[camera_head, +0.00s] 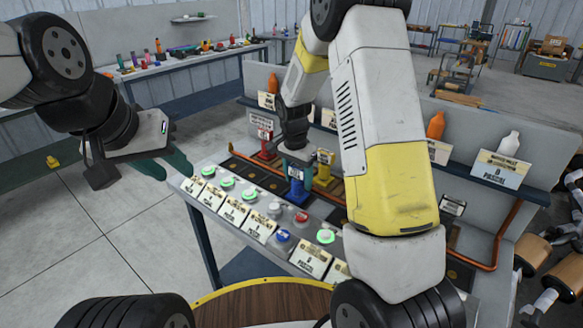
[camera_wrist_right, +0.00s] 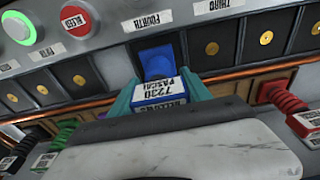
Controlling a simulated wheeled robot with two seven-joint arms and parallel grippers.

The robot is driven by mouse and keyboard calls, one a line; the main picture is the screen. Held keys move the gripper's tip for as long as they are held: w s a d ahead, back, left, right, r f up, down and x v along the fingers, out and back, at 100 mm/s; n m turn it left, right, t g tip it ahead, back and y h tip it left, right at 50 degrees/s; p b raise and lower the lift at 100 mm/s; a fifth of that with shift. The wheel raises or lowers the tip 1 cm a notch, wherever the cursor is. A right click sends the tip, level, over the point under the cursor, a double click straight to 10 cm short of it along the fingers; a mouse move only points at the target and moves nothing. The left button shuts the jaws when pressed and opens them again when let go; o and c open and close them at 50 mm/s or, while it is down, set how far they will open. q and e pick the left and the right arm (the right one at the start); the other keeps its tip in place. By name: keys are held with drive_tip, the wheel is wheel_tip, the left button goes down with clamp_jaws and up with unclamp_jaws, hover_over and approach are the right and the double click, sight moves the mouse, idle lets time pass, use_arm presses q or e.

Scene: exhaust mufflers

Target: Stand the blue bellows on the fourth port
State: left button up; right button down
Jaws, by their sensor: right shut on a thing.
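The blue bellows (camera_head: 296,188) is upright between the teal fingers of my right gripper (camera_head: 297,158), over the row of ports on the bench. In the right wrist view the blue bellows (camera_wrist_right: 156,62) carries a label reading 7230 pascal. There it lines up with the FOURTH sign (camera_wrist_right: 148,22) and covers the port square beside it. I cannot tell whether its base touches the port. My left gripper (camera_head: 178,163) hangs empty to the left of the bench; its finger gap is not clear.
Dark port squares with gold discs (camera_wrist_right: 265,38) show beside the bellows. A yellow bellows (camera_head: 323,168) and a red bellows (camera_head: 266,143) stand close behind. Cards and lit buttons (camera_head: 326,237) line the bench's front. A shelf (camera_head: 473,178) with bottles runs along the back.

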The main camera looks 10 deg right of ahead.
sight(296, 179)
drive_tip(key=shift+c, duration=2.4)
unclamp_jaws()
drive_tip(key=r, duration=0.7)
drive_tip(key=s+a+r, duration=0.1)
drive_tip(key=r, duration=0.3)
drive_tip(key=s+d+r+n+t+y, duration=0.25)
drive_tip(key=s+r+n, duration=0.25)
drive_tip(key=s+r, duration=0.7)
drive_tip(key=s+r+n+t, duration=0.1)
drive_tip(key=s+n, duration=0.3)
drive_tip(key=s, duration=0.9)
drive_tip(key=shift+d+n+t+y, duration=0.3)
drive_tip(key=shift+d+t+y, duration=0.05)
drive_tip(key=shift+t, duration=0.5)
